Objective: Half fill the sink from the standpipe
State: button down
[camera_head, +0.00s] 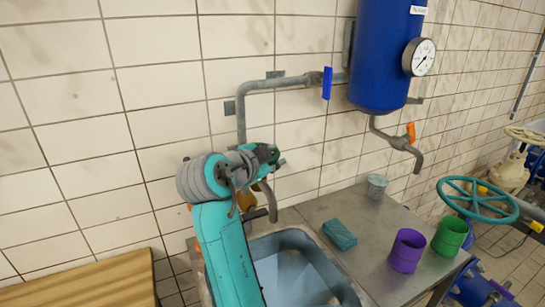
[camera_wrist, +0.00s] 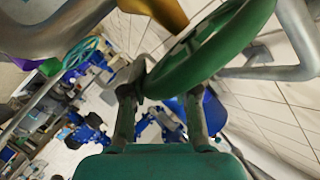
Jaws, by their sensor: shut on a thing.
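The grey standpipe (camera_head: 241,112) runs down the tiled wall, with a brass-coloured valve body (camera_head: 246,201) behind my arm and a spout (camera_head: 270,203) over the sink. My gripper (camera_head: 270,156) is at the pipe, shut on a green handwheel (camera_head: 276,154). In the wrist view, the handwheel (camera_wrist: 225,45) has its rim at the fingertips of my gripper (camera_wrist: 162,88). The metal sink (camera_head: 335,268) is below, partly hidden by my arm. Its inside looks pale blue; I cannot tell the water level or whether water is running.
On the steel counter (camera_head: 375,262) are a teal sponge (camera_head: 340,234), a purple cup (camera_head: 406,251), a green cup (camera_head: 450,235) and a grey cup (camera_head: 376,186). A blue tank (camera_head: 385,55) with a gauge hangs above. A teal handwheel (camera_head: 478,200) stands at right.

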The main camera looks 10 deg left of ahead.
jog(key=shift+d+f, duration=0.15)
jog(key=shift+f, duration=0.35)
jog(key=c, duration=1)
grip_release()
jog(key=shift+w, duration=0.1)
jog(key=shift+r, duration=0.15)
jog(key=shift+s+r, duration=0.15)
jog(key=shift+s, duration=0.05)
jog(key=v, duration=1.1)
jog(key=shift+s+a+r, duration=0.1)
jog(key=shift+s+a, duration=0.1)
